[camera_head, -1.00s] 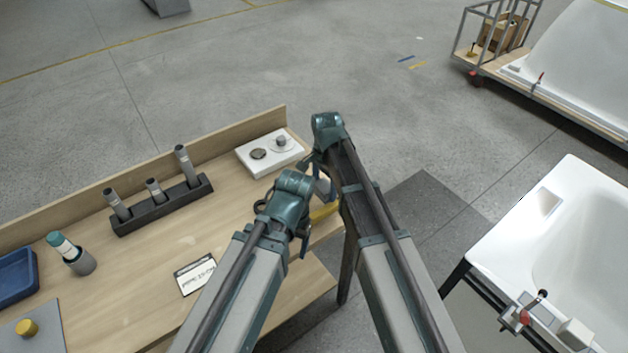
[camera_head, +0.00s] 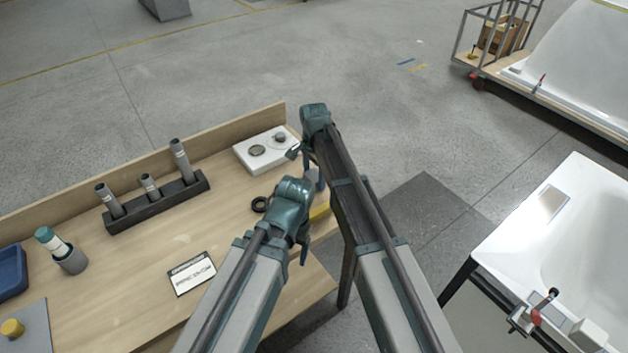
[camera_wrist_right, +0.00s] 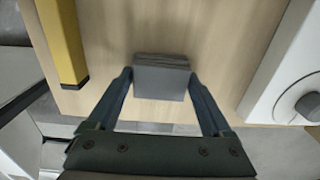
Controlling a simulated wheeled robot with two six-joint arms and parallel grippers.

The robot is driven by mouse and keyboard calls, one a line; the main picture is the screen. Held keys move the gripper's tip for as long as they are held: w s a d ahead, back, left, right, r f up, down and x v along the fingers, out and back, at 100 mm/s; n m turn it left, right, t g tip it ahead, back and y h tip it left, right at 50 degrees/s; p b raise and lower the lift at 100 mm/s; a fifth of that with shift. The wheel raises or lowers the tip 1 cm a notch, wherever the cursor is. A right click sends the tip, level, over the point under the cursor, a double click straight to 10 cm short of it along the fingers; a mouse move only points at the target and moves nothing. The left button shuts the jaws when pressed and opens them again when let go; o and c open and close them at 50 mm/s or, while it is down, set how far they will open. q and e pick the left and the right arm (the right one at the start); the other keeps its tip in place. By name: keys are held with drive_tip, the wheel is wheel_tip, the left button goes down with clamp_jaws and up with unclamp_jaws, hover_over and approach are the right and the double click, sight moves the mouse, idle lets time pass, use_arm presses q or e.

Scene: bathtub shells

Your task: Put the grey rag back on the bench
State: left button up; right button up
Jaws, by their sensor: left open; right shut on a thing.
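The grey rag (camera_wrist_right: 162,80) is a folded, layered block between the fingertips of my right gripper (camera_wrist_right: 163,92) in the right wrist view. My right gripper is shut on it, over the bench top (camera_wrist_right: 215,30). In the head view the right gripper (camera_head: 308,170) is at the right end of the bench (camera_head: 140,265), and the rag (camera_head: 311,178) shows only in small part below it. I cannot tell whether the rag touches the wood. My left gripper (camera_head: 300,243) is open and lower, close beside the right arm; its fingers are partly hidden.
A yellow object (camera_wrist_right: 62,42) and a white box with a knob (camera_head: 265,151) flank the rag. A black ring (camera_head: 260,204), label card (camera_head: 192,273) and tube rack (camera_head: 157,203) are on the bench. A white bathtub (camera_head: 520,226) stands at right.

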sight(314, 176)
drive_tip(key=shift+f, duration=0.1)
drive_tip(key=o, duration=1)
drive_tip(key=shift+c, duration=0.2)
wheel_tip(314, 176, up, 12)
drive_tip(key=p, duration=1.2)
wheel_tip(314, 176, down, 12)
drive_tip(key=b, duration=1.2)
drive_tip(key=shift+r, duration=0.3)
